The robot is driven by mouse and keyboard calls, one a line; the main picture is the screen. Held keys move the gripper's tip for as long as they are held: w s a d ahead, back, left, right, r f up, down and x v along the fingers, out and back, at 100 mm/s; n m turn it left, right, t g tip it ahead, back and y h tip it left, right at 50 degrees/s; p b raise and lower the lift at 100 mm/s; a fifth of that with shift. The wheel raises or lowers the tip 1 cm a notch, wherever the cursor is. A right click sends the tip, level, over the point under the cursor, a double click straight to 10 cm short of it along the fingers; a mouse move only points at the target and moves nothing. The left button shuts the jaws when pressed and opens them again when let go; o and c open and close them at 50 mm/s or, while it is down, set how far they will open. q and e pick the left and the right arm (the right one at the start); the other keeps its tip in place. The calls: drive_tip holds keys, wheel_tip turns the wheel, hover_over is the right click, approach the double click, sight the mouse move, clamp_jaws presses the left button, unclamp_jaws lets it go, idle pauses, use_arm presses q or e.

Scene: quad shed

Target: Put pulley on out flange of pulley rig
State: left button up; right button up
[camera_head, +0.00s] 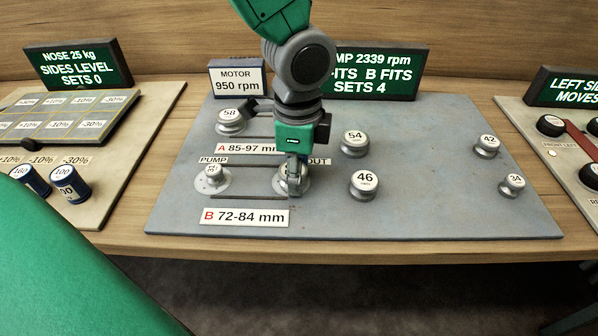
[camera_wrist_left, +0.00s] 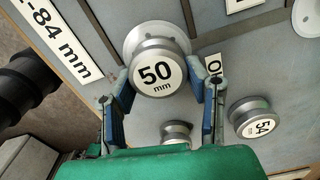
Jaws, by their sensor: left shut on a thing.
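My left gripper (camera_head: 292,172) reaches down over the OUT flange of the rig board (camera_head: 440,212). In the left wrist view its two fingers (camera_wrist_left: 160,95) are shut on the sides of a silver pulley marked 50 mm (camera_wrist_left: 157,75). The pale disc of the OUT flange (camera_wrist_left: 130,42) shows behind that pulley. In the head view the gripper hides much of the pulley and the flange. The pulley appears upright at the flange; I cannot tell whether it is fully seated. My right gripper is out of view.
Loose pulleys marked 54 (camera_head: 355,146), 46 (camera_head: 364,187), 42 (camera_head: 487,148) and 34 (camera_head: 512,186) stand right of the gripper. A 58 pulley (camera_head: 230,124) stands at the back left, and the PUMP spot (camera_head: 212,178) carries another. My arm partly hides the rpm display (camera_head: 385,75).

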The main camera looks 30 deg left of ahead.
use_arm(q)
drive_tip(key=shift+a, duration=0.3)
drive_tip(key=o, duration=1.2)
drive_tip(key=shift+a, duration=0.1)
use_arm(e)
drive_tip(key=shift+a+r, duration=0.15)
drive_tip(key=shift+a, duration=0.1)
use_arm(q)
drive_tip(key=shift+d, duration=0.2)
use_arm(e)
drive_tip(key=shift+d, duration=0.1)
use_arm(q)
drive_tip(key=shift+d+r, duration=0.1)
drive_tip(key=shift+r, duration=0.1)
drive_tip(key=shift+r+p, duration=1.65)
drive_tip(key=shift+r, duration=4.25)
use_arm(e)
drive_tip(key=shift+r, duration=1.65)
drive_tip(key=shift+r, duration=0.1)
